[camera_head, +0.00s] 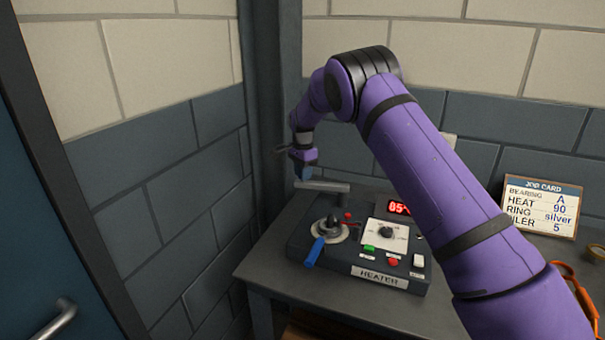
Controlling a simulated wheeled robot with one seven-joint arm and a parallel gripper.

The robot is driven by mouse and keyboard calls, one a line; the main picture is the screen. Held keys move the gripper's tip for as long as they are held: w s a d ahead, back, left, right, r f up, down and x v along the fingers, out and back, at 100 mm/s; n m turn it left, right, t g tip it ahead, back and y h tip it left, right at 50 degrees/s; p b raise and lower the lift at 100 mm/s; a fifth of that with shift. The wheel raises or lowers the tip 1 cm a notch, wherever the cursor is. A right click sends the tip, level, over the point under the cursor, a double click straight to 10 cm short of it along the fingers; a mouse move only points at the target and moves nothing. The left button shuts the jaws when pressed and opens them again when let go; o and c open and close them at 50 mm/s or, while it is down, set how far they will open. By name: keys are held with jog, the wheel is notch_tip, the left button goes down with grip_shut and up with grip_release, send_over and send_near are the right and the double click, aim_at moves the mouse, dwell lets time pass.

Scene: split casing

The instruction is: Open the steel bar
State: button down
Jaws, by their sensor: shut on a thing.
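The steel bar (330,187) is a light grey bar at the back left of the heater (345,262). It looks roughly level and points out toward the left. My gripper (303,177) comes down from above at the bar's left end and is shut on it. The fingertips are small and partly merge with the bar, so the exact grip is hard to see. In front of the bar, a dark post (333,221) stands on a round pale plate on the heater. A lever with a blue handle (315,252) slopes down to the front left.
A job card (541,205) stands at the right. Walls close in behind and left.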

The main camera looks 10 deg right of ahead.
jog(key=c, duration=0.8)
grip_release()
jog(key=shift+c, duration=0.2)
notch_tip(320, 180, up, 11)
